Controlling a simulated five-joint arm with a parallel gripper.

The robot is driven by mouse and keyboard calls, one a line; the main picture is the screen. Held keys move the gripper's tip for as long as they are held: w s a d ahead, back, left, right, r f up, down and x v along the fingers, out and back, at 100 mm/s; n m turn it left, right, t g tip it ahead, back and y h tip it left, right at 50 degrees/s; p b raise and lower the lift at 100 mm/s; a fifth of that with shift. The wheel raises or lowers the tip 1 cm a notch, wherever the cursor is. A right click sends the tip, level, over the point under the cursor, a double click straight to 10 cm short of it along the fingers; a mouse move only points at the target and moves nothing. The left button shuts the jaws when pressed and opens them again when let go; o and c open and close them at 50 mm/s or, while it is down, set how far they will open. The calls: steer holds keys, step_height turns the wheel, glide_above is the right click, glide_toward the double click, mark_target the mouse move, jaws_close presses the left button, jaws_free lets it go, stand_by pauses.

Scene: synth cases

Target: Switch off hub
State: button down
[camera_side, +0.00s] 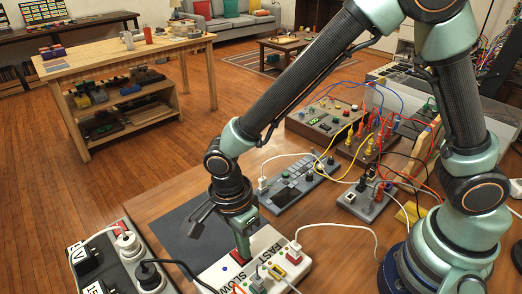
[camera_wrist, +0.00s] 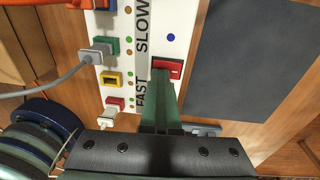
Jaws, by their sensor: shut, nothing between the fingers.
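The hub is a white box marked SLOW and FAST (camera_side: 212,274), at the front of the table in the side view. It also shows in the wrist view (camera_wrist: 176,18). A red switch in a dark red frame (camera_wrist: 171,68) sits on its right part in the wrist view, near a blue dot. My gripper (camera_side: 243,252) points down over the hub, shut and empty. In the wrist view its green fingertips (camera_wrist: 161,76) are at the switch's left edge and hide part of it. I cannot tell whether they touch it, or which way the switch is set.
Cables enter the hub's coloured ports; a grey plug (camera_wrist: 96,53) is in the green one. A power strip with plugs (camera_side: 121,268) lies left of the hub. A dark mat (camera_side: 180,228) lies behind it. A grey keyed device (camera_side: 295,186) and wired boxes stand farther back.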

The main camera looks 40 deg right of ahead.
steer(key=shift+w+d+f, duration=0.15)
steer(key=shift+w+f, duration=0.1)
steer(key=shift+f, duration=0.25)
steer(key=shift+w+d, duration=0.1)
step_height(320, 180, up, 15)
steer(key=shift+a, duration=0.25)
stand_by(0.3)
steer(key=shift+w+a, duration=0.1)
steer(key=shift+w, duration=0.45)
steer(key=f, duration=0.4)
steer(key=s+f, duration=0.1)
steer(key=f, duration=0.8)
steer(key=shift+s+f, duration=0.4)
